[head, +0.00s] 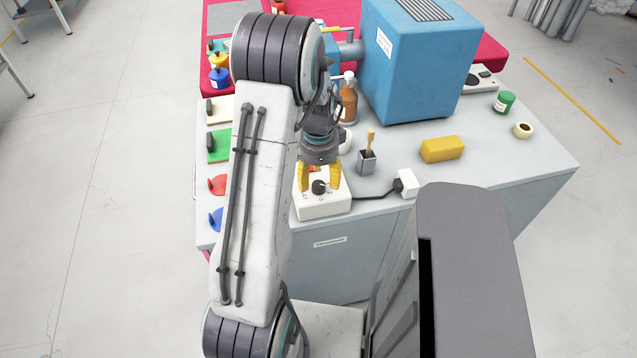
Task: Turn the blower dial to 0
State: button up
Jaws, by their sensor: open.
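The blower dial is a small black knob (319,187) on top of a white control box (325,208) at the front edge of the grey bench. Some dark markings show on the box beside the knob, too small to read. My gripper (319,187) has yellow fingers, open, one on each side of the knob. It points down over the box. I cannot tell whether the fingers touch the knob. My arm hides part of the bench left of the box.
A cable runs from the box to a white plug block (408,183). A dark cup with a brush (367,161), a yellow block (442,149) and a brown bottle (348,100) stand nearby. A large blue machine (420,60) stands behind. Bench space right of the yellow block is clear.

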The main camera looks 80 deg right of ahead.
jog(key=shift+f, duration=1.45)
jog(key=shift+c, duration=0.4)
grip_shut()
